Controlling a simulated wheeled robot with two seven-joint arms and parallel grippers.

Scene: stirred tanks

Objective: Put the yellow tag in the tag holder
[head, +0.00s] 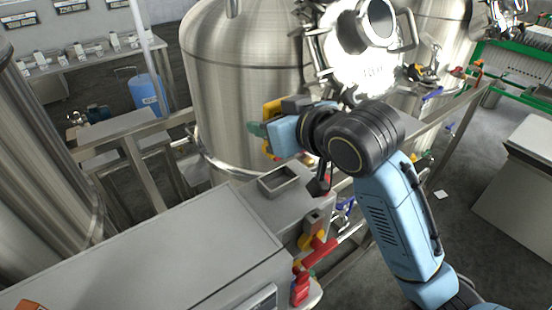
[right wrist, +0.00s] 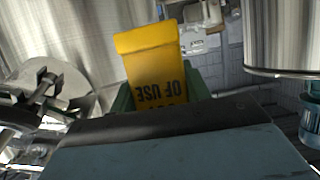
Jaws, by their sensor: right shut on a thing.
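The yellow tag (head: 272,110) shows as a small yellow patch beside my right gripper (head: 258,132), in front of the large steel tank. In the right wrist view the tag (right wrist: 152,62) stands out between the green fingertips of my right gripper (right wrist: 160,97), with black lettering upside down, "OF USE" readable. The gripper is shut on its lower part. A grey open-topped rectangular box, which looks like the tag holder (head: 263,184), sits on the grey cabinet top, below the gripper in the picture and apart from it. My left gripper is out of view.
The large steel tank (head: 240,60) stands behind the gripper. Red valve handles (head: 318,252) are at the cabinet's right end. The grey cabinet top (head: 160,250) is mostly bare.

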